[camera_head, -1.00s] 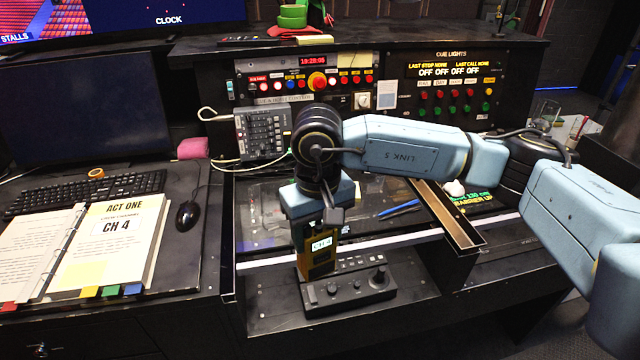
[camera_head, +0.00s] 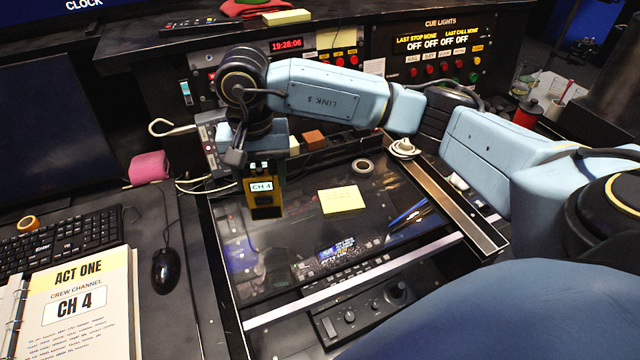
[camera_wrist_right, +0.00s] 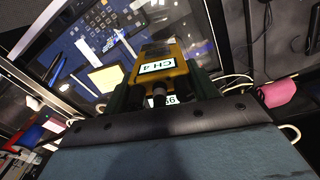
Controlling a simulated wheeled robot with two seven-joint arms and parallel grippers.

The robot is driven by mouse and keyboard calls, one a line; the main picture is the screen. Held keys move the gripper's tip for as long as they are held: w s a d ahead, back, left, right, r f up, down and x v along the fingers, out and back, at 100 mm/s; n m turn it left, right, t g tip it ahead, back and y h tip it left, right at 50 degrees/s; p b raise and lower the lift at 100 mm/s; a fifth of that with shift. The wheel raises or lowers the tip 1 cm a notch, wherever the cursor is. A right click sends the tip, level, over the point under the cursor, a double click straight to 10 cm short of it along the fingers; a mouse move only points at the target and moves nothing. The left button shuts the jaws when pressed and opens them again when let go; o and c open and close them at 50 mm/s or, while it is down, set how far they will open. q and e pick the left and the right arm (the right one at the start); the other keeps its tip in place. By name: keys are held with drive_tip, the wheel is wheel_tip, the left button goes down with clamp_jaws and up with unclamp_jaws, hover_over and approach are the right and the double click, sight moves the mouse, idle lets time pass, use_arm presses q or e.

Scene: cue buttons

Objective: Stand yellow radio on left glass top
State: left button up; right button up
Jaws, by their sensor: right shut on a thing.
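The yellow radio (camera_head: 264,200) with a "CH 4" label hangs upright under my right gripper (camera_head: 262,172), which is shut on it. It is held over the left part of the dark glass top (camera_head: 285,235); I cannot tell the exact gap beneath it. In the right wrist view the radio (camera_wrist_right: 160,66) sits between the fingers of the right gripper (camera_wrist_right: 158,88), with the glass top (camera_wrist_right: 75,50) beyond it. My left gripper is not in view.
A yellow sticky note (camera_head: 341,199), a tape roll (camera_head: 363,166) and pens (camera_head: 408,214) lie at the glass area. A black mouse (camera_head: 166,270) and open binder (camera_head: 80,310) are at left. A control panel (camera_head: 365,310) is in front. The glass around the radio is mostly clear.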

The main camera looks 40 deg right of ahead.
sight(267, 196)
drive_tip(key=shift+w+d+r+m+p, duration=0.1)
drive_tip(key=shift+w+r+m+p, duration=0.15)
drive_tip(key=shift+m, duration=0.35)
drive_tip(key=shift+w+d+r+m+p, duration=0.15)
drive_tip(key=shift+r+m, duration=0.2)
drive_tip(key=shift+m, duration=0.25)
drive_tip(key=shift+w+d+r+m, duration=0.15)
drive_tip(key=shift+w+m, duration=0.15)
drive_tip(key=shift+m, duration=0.4)
drive_tip(key=shift+w+d+r+m+p, duration=0.1)
drive_tip(key=shift+w+d+m+p, duration=0.15)
drive_tip(key=shift+m, duration=0.65)
wheel_tip(267, 196, down, 5)
drive_tip(key=shift+w+d+f+p, duration=0.1)
drive_tip(key=shift+f+p, duration=0.1)
drive_tip(key=shift+p, duration=0.2)
wheel_tip(267, 196, down, 4)
drive_tip(key=shift+f, duration=0.3)
